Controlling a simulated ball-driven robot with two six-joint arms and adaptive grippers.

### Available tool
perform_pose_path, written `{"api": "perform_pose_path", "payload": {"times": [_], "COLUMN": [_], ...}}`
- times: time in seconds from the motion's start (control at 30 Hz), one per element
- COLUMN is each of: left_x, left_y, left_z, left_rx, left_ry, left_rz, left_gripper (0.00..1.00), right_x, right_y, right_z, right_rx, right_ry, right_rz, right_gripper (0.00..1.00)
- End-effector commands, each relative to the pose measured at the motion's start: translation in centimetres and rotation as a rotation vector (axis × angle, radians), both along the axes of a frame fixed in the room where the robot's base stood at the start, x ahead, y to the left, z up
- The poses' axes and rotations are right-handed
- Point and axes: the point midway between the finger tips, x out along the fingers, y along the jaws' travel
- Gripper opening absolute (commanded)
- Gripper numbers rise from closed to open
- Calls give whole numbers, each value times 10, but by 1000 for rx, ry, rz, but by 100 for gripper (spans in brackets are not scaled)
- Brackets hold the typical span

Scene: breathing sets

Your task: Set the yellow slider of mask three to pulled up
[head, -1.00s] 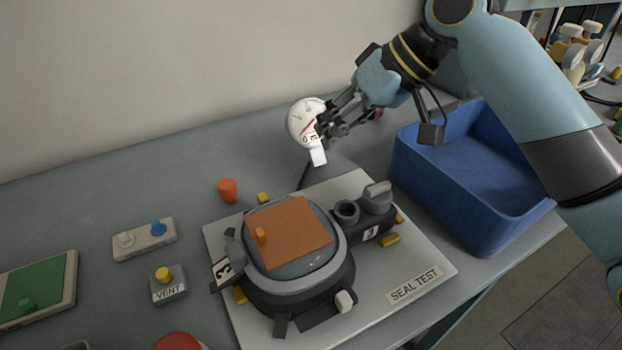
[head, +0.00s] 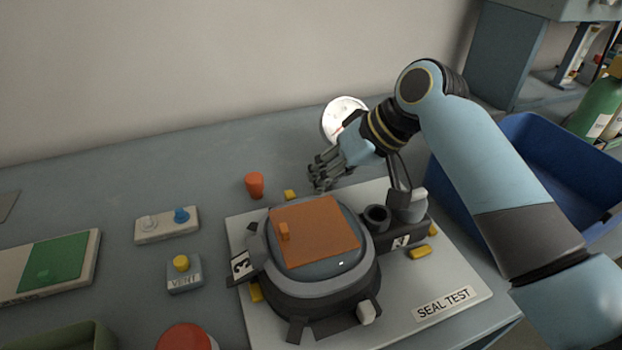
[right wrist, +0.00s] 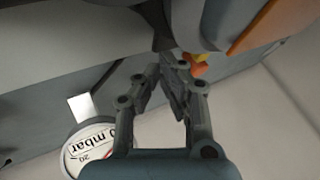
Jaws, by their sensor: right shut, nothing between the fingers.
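Mask three (head: 318,290) lies on the pale seal test plate (head: 240,315), with a "3" tag on its left and an orange sheet (head: 325,235) over its visor. Small yellow pieces show around it: one behind (head: 290,194), one at the left (head: 256,292), and two at the right, including the longer one (head: 421,251). I cannot tell for sure which is the slider. My right gripper (head: 318,178) is shut and empty, just behind the mask. In the right wrist view its fingers (right wrist: 174,85) point toward a small yellow and orange piece (right wrist: 200,62), partly hidden by the mask.
A round white gauge (head: 342,117) stands behind my right arm; it also shows in the right wrist view (right wrist: 95,150). The vent block (head: 184,275) and a two-knob block (head: 165,225) are left. A blue bin (head: 545,150) is right.

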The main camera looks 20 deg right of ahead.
Motion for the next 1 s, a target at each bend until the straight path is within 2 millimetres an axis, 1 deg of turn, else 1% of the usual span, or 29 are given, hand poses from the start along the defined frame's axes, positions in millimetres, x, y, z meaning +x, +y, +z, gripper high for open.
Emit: {"api": "perform_pose_path", "payload": {"times": [0.03, 0.2, 0.6, 0.67, 0.83, 0.9, 1.0], "left_x": [0, 0, 1, 1, 2, 3, 3], "left_y": [0, 1, 3, 3, 4, 4, 5], "left_z": [3, 5, 5, 8, 26, 29, 26], "left_rx": [0, 1, 4, 4, 4, 5, 6], "left_ry": [0, -1, -1, -2, -4, -5, -5], "left_rz": [0, -1, -2, -2, -2, -2, -2], "left_gripper": [40, 40, 40, 40, 40, 40, 40], "right_x": [-1, -1, -2, -2, -2, -2, -2], "right_y": [8, 20, 23, 25, 39, 42, 42], "right_z": [2, 1, 1, 2, 6, 4, 2], "right_rx": [4, -1, -1, 0, 2, 0, 1], "right_ry": [0, 0, 1, 1, 3, 1, -1], "right_rz": [0, 0, 0, 0, -1, 0, 0], "right_gripper": [0, 0, 0, 0, 0, 0, 0]}}
